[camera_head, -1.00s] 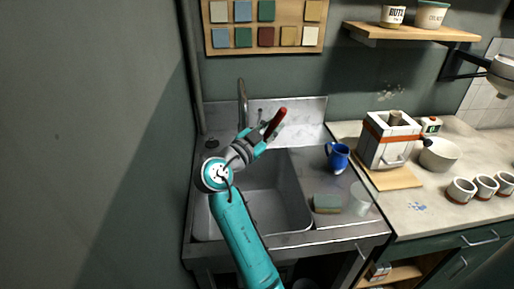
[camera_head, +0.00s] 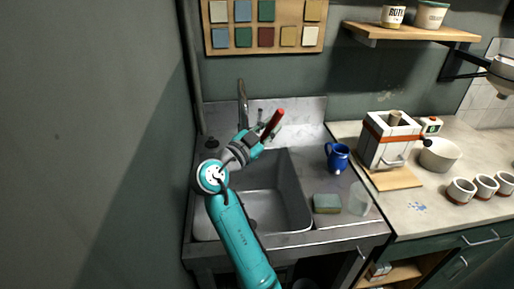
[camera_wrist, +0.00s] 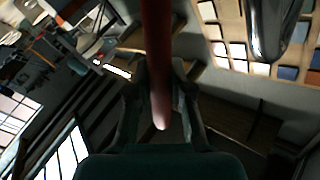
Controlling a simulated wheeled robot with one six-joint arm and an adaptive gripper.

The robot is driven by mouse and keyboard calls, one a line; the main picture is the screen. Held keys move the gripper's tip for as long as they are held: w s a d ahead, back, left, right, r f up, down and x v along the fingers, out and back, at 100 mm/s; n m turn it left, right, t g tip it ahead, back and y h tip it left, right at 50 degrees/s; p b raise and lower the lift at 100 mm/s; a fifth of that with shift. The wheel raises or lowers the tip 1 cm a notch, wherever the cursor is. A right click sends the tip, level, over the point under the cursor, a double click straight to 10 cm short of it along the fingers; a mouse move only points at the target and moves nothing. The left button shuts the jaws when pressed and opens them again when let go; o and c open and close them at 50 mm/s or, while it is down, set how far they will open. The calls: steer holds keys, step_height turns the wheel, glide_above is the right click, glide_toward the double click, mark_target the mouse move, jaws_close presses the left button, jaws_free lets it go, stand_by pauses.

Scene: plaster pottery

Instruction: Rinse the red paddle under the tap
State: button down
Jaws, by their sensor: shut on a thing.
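The red paddle (camera_head: 273,123) is held in my gripper (camera_head: 263,136) above the back of the sink. It tilts up and to the right in the head view. In the wrist view the red paddle (camera_wrist: 157,60) runs down from the top edge between the two dark fingers of my gripper (camera_wrist: 160,105). The tap (camera_head: 242,100) stands at the back of the sink, left of the paddle. A shiny metal part, likely the tap (camera_wrist: 270,30), shows at the wrist view's upper right. No water is clearly visible. The sink basin (camera_head: 285,195) lies below my arm.
A blue jug (camera_head: 337,158), a green sponge (camera_head: 326,203) and a clear glass (camera_head: 359,198) stand on the drainer right of the basin. A white-and-orange box (camera_head: 387,140) stands on the counter. A wall (camera_head: 100,130) closes off the left side.

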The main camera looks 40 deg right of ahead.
steer(key=shift+d, duration=0.55)
steer(key=shift+a, duration=0.15)
steer(key=shift+a, duration=0.45)
steer(key=s, duration=0.8)
stand_by(0.6)
steer(key=shift+a, duration=0.1)
stand_by(1.0)
steer(key=shift+s+r, duration=0.1)
